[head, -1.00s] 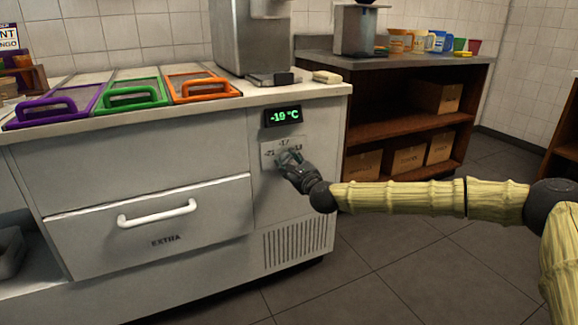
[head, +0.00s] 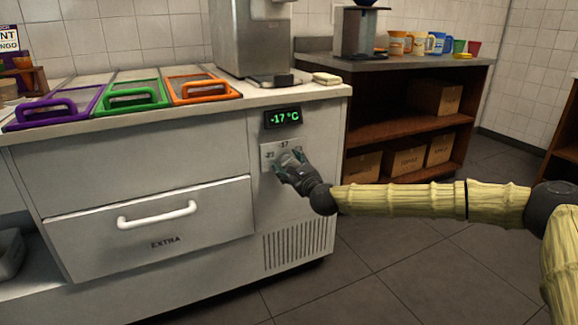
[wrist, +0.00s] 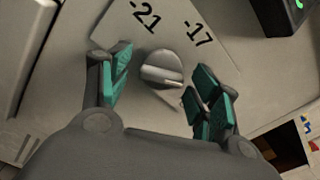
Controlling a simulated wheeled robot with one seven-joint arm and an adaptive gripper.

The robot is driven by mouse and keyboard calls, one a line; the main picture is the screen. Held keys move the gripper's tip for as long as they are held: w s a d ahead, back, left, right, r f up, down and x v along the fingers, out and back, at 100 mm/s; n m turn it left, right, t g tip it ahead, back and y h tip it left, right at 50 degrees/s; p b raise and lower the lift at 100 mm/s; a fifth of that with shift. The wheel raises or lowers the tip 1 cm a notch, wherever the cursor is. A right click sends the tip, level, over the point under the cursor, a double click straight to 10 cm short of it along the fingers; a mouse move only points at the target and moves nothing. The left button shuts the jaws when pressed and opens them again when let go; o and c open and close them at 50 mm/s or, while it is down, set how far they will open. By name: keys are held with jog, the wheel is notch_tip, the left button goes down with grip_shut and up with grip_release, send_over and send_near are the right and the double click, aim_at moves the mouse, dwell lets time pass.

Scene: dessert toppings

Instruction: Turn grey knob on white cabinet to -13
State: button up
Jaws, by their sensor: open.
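The grey knob (wrist: 162,69) sits on a light dial plate (head: 268,153) on the front of the white cabinet (head: 150,165). In the wrist view the plate shows the marks -21 and -17, and a raised bar crosses the knob. The cabinet display (head: 283,118) reads -17 °C in green. My gripper (wrist: 161,85) is open, with its teal-padded fingers on either side of the knob and visible gaps to it. In the head view my gripper (head: 287,169) covers the knob and the right part of the plate.
A drawer (head: 150,222) marked EXTRA with a white handle is left of the dial. A vent grille (head: 298,238) lies below it. A brown shelf unit (head: 400,130) with boxes stands to the right. Grey floor is clear in front.

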jog(key=v, duration=1.2)
jog(key=s+a+f+n+g, duration=0.45)
jog(key=s+f, duration=0.55)
jog(key=f, duration=0.3)
jog(key=s+a+f+n+g, duration=0.3)
jog(key=s+a+f+n, duration=0.25)
jog(key=s+f, duration=0.65)
jog(key=s+d+f+n+g+h+p, duration=0.1)
jog(key=s+d+f+n+g+h, duration=0.15)
jog(key=s+d+f+n, duration=0.55)
jog(key=s+d+f+n+g+h+p, duration=0.1)
jog(key=s+d+f+g, duration=0.3)
jog(key=s+f, duration=0.9)
jog(key=s+d+r+n+g+h, duration=0.2)
jog(key=s+d+n+h, duration=0.3)
jog(key=s+d, duration=0.8)
notch_tip(320, 180, up, 38)
jog(key=w+d+p, duration=0.1)
jog(key=d+p, duration=0.1)
jog(key=p, duration=3.6)
jog(key=shift+w+n+y, duration=0.25)
jog(key=shift+n+y, duration=0.05)
jog(key=shift+y, duration=0.05)
